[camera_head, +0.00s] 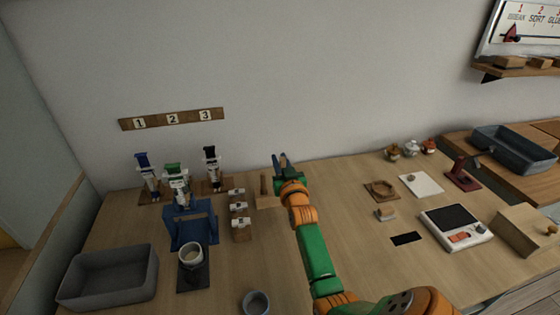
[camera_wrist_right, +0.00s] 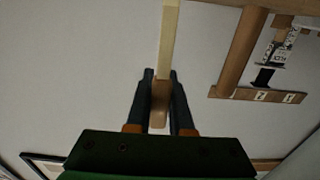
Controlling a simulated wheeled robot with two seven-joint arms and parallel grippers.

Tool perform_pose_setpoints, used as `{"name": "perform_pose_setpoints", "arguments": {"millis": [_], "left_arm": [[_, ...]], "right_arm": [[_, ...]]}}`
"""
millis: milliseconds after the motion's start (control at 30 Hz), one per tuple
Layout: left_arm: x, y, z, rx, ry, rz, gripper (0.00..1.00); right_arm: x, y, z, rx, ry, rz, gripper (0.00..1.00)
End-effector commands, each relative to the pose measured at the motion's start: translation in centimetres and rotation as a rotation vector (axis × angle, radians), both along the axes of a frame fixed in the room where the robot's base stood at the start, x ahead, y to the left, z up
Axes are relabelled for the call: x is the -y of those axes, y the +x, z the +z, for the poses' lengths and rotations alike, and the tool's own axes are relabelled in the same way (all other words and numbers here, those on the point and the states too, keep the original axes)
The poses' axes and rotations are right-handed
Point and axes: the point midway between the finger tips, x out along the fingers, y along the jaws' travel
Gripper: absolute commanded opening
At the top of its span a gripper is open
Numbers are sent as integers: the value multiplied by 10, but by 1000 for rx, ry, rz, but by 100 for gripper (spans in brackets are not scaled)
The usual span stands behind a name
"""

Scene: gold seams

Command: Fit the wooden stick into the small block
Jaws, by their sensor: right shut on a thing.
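My right gripper (camera_head: 280,161) is above the table near the back wall, with its fingers pointing to the wall. In the right wrist view its dark fingers (camera_wrist_right: 160,100) are shut on a wooden stick (camera_wrist_right: 168,40). The stick's darker end sits between the fingers, and its pale length runs out of the top of that view. In the head view I cannot make the stick out. A small wooden block (camera_head: 267,203) lies on the table just left of the gripper, with an upright brown peg (camera_head: 263,184) at it. My left gripper is not in view.
A blue stand (camera_head: 190,226), a cup (camera_head: 191,254) and a grey bin (camera_head: 107,275) are farther left. The table between arm and ring is clear.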

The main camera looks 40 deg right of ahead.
Motion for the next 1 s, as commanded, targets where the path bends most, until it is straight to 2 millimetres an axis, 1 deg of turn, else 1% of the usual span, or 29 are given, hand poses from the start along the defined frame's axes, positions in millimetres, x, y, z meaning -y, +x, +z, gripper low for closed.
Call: {"name": "perform_pose_setpoints", "arguments": {"millis": [233,733,1000], "left_arm": [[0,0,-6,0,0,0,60],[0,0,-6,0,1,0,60],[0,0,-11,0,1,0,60]], "right_arm": [[0,0,-7,0,0,0,0],[0,0,-8,0,0,0,0],[0,0,-14,-1,0,0,0]]}}
